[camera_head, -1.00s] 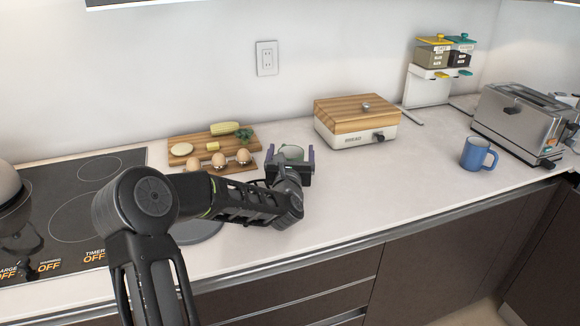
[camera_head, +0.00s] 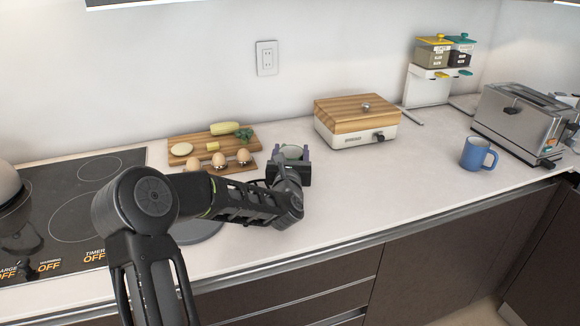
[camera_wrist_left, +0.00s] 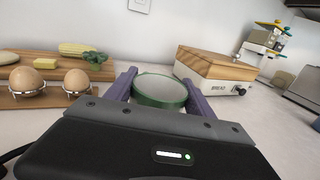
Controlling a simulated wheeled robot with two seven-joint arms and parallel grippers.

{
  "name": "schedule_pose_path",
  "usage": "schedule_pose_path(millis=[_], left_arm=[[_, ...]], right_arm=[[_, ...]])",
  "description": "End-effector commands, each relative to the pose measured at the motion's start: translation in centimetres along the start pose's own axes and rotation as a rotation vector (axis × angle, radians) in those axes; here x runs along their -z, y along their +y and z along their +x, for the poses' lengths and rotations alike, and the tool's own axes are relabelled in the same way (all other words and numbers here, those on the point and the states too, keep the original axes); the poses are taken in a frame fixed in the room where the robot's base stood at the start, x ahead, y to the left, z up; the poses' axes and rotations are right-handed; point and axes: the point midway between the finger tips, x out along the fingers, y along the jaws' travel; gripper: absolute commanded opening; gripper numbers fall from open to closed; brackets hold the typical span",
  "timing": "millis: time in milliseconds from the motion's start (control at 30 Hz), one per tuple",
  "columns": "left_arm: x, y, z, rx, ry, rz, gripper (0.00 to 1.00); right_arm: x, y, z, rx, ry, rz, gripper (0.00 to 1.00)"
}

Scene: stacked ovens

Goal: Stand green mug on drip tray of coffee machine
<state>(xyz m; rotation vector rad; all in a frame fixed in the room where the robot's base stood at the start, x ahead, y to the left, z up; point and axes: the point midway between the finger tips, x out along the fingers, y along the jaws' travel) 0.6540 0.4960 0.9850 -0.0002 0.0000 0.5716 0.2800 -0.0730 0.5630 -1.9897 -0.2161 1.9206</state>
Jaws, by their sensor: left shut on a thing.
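The green mug (camera_head: 292,152) stands on the counter between the egg board and the bread box, partly hidden by my left gripper. My left gripper (camera_head: 291,158) is shut on it, with the purple fingers on either side. In the left wrist view the mug (camera_wrist_left: 160,91) shows its open rim and green side between the fingers of my left gripper (camera_wrist_left: 158,88). The coffee machine and its drip tray are not in view. My right gripper is not in view.
Left of the mug are a cutting board (camera_head: 183,142) with food and a rack with eggs (camera_head: 244,156). The bread box (camera_head: 352,135) is to the right, then a blue mug (camera_head: 474,154) and a toaster (camera_head: 515,118). A cooktop (camera_head: 70,205) lies at left. The front right counter is clear.

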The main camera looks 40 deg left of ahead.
Motion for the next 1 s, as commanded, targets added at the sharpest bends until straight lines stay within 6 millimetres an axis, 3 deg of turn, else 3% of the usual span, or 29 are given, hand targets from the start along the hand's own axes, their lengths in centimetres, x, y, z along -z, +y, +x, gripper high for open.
schedule_pose_path(millis=[100, 367, 800, 1000], left_arm=[[-0.1, 0.0, 0.0, 0.000, -0.003, 0.000, 0.00], [-0.9, 0.0, 0.0, -0.001, -0.005, 0.001, 0.00], [-8.6, 0.0, 0.0, -0.001, -0.007, 0.000, 0.00], [-10.1, 0.0, 0.0, 0.000, -0.004, 0.001, 0.00]], right_arm=[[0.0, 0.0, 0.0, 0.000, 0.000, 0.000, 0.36], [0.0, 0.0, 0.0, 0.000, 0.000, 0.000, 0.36], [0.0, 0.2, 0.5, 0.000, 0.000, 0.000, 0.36], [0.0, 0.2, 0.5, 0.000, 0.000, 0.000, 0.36]])
